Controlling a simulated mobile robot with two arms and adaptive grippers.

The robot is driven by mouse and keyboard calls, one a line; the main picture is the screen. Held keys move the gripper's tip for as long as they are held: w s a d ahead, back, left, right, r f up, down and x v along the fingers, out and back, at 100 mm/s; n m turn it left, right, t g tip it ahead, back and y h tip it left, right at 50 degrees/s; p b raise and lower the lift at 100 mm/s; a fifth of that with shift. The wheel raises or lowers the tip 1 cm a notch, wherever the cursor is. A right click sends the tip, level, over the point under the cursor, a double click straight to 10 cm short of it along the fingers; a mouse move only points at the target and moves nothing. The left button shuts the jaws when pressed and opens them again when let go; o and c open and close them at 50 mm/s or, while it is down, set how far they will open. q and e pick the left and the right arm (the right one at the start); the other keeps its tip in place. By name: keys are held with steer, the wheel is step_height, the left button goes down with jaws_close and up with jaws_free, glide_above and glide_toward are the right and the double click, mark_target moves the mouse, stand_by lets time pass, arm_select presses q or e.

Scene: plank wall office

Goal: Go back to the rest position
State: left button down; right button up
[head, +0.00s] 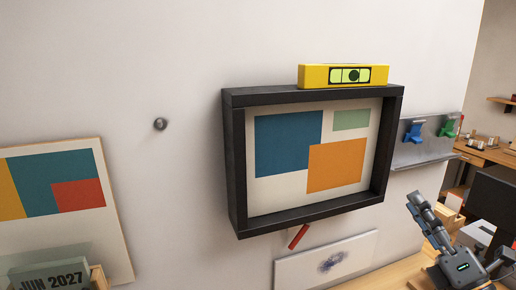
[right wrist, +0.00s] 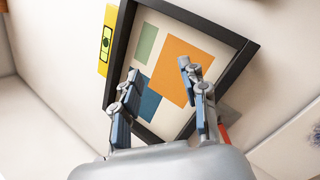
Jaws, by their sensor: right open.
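My right gripper (head: 458,232) is at the lower right of the head view, open and empty, below and to the right of the framed picture (head: 280,190). In the right wrist view my right gripper (right wrist: 158,70) has its two fingers spread, with nothing between them. The framed picture (right wrist: 176,72) lies beyond the fingertips, and they appear apart from it. The black frame hangs on the white wall, and a yellow spirit level (head: 312,76) rests along its top edge. The level also shows in the right wrist view (right wrist: 106,40). My left gripper is not in view.
A bare knob (head: 160,124) sticks out of the wall left of the frame. A colourful panel (head: 112,215) and a calendar (head: 55,277) stand lower left. A red-handled item (head: 298,236) shows under the frame. A grey rack (head: 430,140) with blue and green clips is at right.

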steer(key=s+d+f+m+g+h, duration=0.25)
steer(key=f+m+h, duration=0.25)
steer(key=f+m, duration=0.3)
steer(key=s+d+f+m+g+h, duration=0.15)
steer(key=f+m+g+h, duration=0.25)
steer(key=f+m, duration=0.4)
steer(key=s+d+f+m+g+h, duration=0.1)
steer(key=s+f+m+g+h, duration=0.2)
steer(key=f+m+h, duration=0.35)
steer(key=s+a+f+m+g+y, duration=0.4)
steer(key=s+a+f+g+y, duration=0.55)
steer(key=s+a+f, duration=0.7)
step_height(320, 180, down, 27)
steer(key=s+d+g, duration=0.1)
steer(key=s+d, duration=0.1)
steer(key=s+d+f+g+h, duration=0.1)
steer(key=s+d+f, duration=0.1)
steer(key=s+f, duration=1.5)
steer(key=shift+d+f+g+b, duration=0.25)
steer(key=shift+d+g+b, duration=0.15)
steer(key=shift+b, duration=0.05)
